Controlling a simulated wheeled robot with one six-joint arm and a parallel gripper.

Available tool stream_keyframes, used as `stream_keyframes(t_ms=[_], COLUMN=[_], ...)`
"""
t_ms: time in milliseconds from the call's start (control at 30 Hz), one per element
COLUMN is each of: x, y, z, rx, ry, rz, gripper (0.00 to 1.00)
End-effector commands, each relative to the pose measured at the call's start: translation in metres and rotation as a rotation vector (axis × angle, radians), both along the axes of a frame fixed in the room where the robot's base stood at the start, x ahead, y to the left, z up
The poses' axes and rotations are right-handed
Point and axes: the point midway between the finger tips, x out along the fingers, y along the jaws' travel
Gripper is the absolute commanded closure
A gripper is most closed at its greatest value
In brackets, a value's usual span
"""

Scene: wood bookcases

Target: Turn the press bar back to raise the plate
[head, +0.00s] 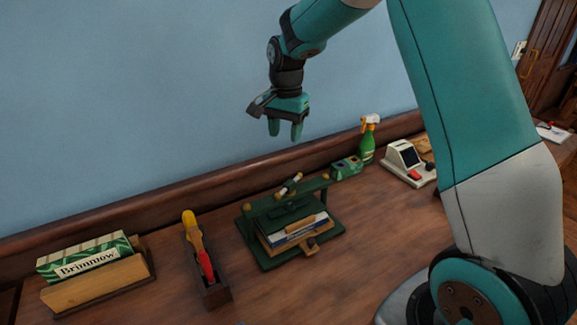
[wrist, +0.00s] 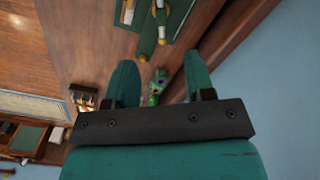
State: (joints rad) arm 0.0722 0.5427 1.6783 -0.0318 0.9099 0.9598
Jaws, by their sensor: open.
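The green press (head: 255,232) stands on the wooden counter in the middle of the head view. Its press bar (head: 289,185), pale with brass-coloured ends, lies slanted across the top beam. The plate (head: 290,215) is under the beam, above a stack of books (head: 298,232); I cannot tell whether it touches them. My gripper (head: 284,138) is open and empty, pointing down, above the press and apart from the bar. In the wrist view the bar (wrist: 162,22) shows at the top, beyond my open fingers (wrist: 160,62).
Right are a small green device (head: 347,168), a green spray bottle (head: 367,147) and a white machine (head: 405,160). A blue wall rises behind.

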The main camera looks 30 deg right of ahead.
Motion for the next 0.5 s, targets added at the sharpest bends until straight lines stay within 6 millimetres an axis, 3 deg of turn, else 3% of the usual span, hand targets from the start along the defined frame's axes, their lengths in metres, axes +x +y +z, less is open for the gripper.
stream_keyframes(t_ms=[100,267,500], x=[0.012,0.014,0.013], y=[-0.017,-0.02,-0.019], z=[-0.003,-0.021,-0.07], rx=[-0.015,-0.02,-0.018], ry=[0.014,0.019,0.02], rz=[-0.104,-0.127,-0.123], gripper=[0.51,0.51,0.51])
